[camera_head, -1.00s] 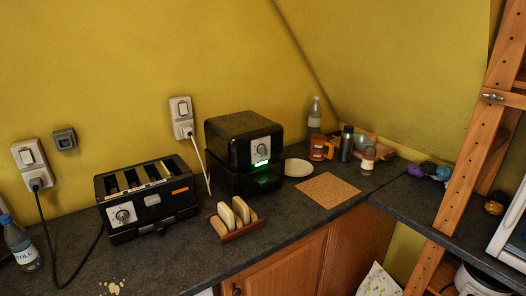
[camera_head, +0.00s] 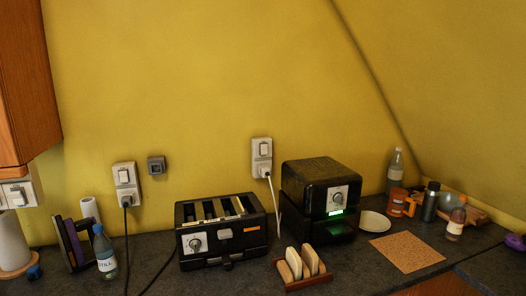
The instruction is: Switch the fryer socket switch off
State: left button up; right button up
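The black fryer (camera_head: 308,181) stands on the counter against the yellow wall, with a dial and a lit green display on its front. A white cord runs from it up to a white wall socket (camera_head: 262,172). The rocker switch (camera_head: 263,149) sits in the upper part of that socket unit, above the plug. It is too small to tell which way the rocker is tipped. Neither of my grippers is in view.
A black toaster (camera_head: 221,237) stands left of the fryer, with bread slices in a wooden rack (camera_head: 303,282) in front. Another switched socket (camera_head: 125,176) holds a black plug. A bottle (camera_head: 106,257) stands at left. A wooden cabinet (camera_head: 27,83) hangs upper left.

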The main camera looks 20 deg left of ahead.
aim_at(264, 147)
jog(key=i+j+u, duration=0.15)
jog(key=u, duration=0.2)
jog(key=i+j+u, duration=0.1)
jog(key=u, duration=0.25)
jog(key=i+u, duration=0.2)
jog(key=u, duration=0.15)
